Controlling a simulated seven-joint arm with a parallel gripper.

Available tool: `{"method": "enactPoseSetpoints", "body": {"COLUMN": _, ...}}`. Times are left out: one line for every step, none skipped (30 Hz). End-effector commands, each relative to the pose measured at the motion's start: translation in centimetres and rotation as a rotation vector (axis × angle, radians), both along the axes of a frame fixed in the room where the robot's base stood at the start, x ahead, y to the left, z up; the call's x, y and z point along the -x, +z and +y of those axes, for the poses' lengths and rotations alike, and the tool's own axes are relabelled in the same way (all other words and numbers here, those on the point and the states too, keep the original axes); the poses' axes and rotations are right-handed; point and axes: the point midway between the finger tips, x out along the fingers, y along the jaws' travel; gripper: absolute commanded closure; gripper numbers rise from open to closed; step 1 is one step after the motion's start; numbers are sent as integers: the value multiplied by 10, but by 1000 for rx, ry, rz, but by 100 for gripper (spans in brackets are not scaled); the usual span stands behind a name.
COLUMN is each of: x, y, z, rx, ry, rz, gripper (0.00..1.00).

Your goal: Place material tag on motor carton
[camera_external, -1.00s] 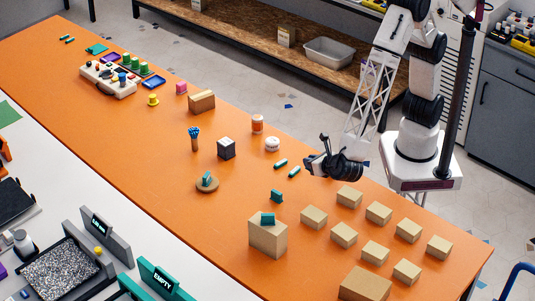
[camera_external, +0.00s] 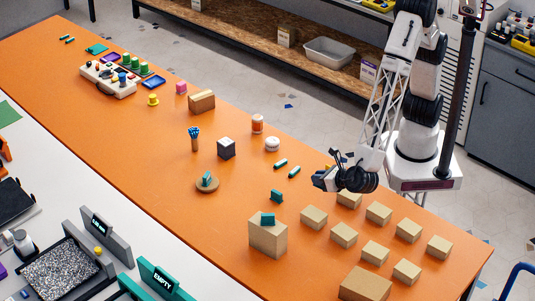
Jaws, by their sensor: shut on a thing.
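My gripper (camera_external: 318,181) is at the end of the arm, above the orange table, left of the small cartons. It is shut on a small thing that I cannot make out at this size. A tall tan carton (camera_external: 267,240) stands at the front of the table with a teal tag (camera_external: 267,219) on its top. Another teal piece (camera_external: 277,196) stands just behind it, and a third teal piece (camera_external: 207,179) sits on a round wooden disc (camera_external: 206,187). I cannot read which carton is the motor carton.
Several small cartons (camera_external: 343,234) stand in rows at right, with a larger carton (camera_external: 364,285) in front. A dark grey block (camera_external: 226,148), a white round jar (camera_external: 272,144), an orange jar (camera_external: 257,124) and teal cylinders (camera_external: 281,163) lie farther left. The table between disc and tall carton is mostly clear.

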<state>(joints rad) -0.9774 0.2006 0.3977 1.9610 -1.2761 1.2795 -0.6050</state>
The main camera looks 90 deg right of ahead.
Motion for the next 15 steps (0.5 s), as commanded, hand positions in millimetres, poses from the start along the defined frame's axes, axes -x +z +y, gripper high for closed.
{"method": "enactPoseSetpoints", "body": {"x": 5, "y": 1, "z": 16, "rx": -2, "ry": 33, "rz": -1, "gripper": 100}}
{"method": "enactPoseSetpoints", "body": {"x": 8, "y": 1, "z": 24, "rx": -2, "ry": 51, "rz": -1, "gripper": 100}}
{"method": "enactPoseSetpoints", "body": {"x": 12, "y": 1, "z": 35, "rx": -2, "ry": 76, "rz": -1, "gripper": 100}}
{"method": "enactPoseSetpoints", "body": {"x": 15, "y": 2, "z": 44, "rx": -3, "ry": 95, "rz": 0, "gripper": 100}}
{"method": "enactPoseSetpoints", "body": {"x": 18, "y": 2, "z": 52, "rx": -4, "ry": 113, "rz": 0, "gripper": 100}}
{"method": "enactPoseSetpoints", "body": {"x": 23, "y": 3, "z": 64, "rx": -4, "ry": 139, "rz": 1, "gripper": 100}}
{"method": "enactPoseSetpoints", "body": {"x": 26, "y": 3, "z": 72, "rx": -5, "ry": 157, "rz": 1, "gripper": 100}}
{"method": "enactPoseSetpoints", "body": {"x": 30, "y": 4, "z": 80, "rx": -5, "ry": 176, "rz": 0, "gripper": 100}}
{"method": "enactPoseSetpoints", "body": {"x": 35, "y": 4, "z": 91, "rx": -5, "ry": 201, "rz": 0, "gripper": 100}}
{"method": "enactPoseSetpoints", "body": {"x": 39, "y": 5, "z": 100, "rx": -5, "ry": 218, "rz": 0, "gripper": 100}}
{"method": "enactPoseSetpoints", "body": {"x": 43, "y": 5, "z": 108, "rx": -6, "ry": 237, "rz": 0, "gripper": 100}}
{"method": "enactPoseSetpoints", "body": {"x": 49, "y": 6, "z": 119, "rx": -6, "ry": 264, "rz": 1, "gripper": 100}}
{"method": "enactPoseSetpoints", "body": {"x": 53, "y": 6, "z": 127, "rx": -5, "ry": 282, "rz": 1, "gripper": 100}}
{"method": "enactPoseSetpoints", "body": {"x": 57, "y": 7, "z": 135, "rx": -5, "ry": 300, "rz": 1, "gripper": 100}}
{"method": "enactPoseSetpoints", "body": {"x": 64, "y": 7, "z": 146, "rx": -5, "ry": 325, "rz": 1, "gripper": 100}}
